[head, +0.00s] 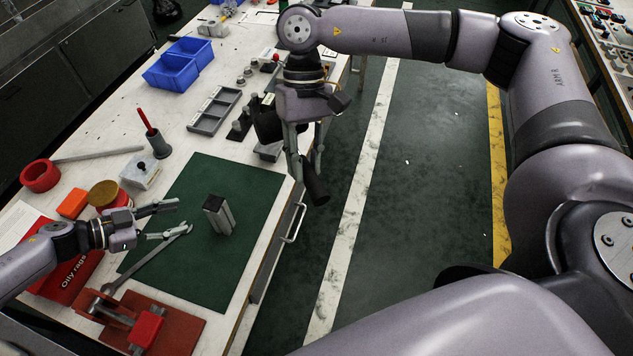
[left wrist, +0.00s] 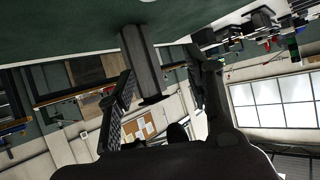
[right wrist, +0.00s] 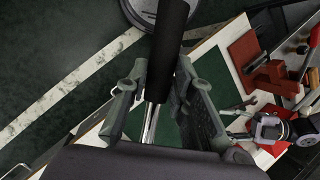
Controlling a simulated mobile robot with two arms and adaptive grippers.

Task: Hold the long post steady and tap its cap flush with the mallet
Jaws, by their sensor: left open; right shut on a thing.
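The post (head: 222,222) stands upright on the green mat (head: 255,185), pale grey sides with a dark top end. It shows upside down and dark in the left wrist view (left wrist: 143,58), beyond my fingers. My left gripper (head: 182,217) is open and empty, left of the post, its fingers pointing at it with a gap between. My right gripper (head: 307,172) is shut on the mallet, above the bench's right edge. The mallet's black grip (head: 315,190) points down; it also shows in the right wrist view (right wrist: 170,40), with a shiny shaft between the fingers.
A red clamp fixture (head: 180,325) is at the front. A grey tray (head: 215,110), blue bins (head: 172,72) and a red ring (head: 40,176) stand farther back. The mat around the post is mostly clear.

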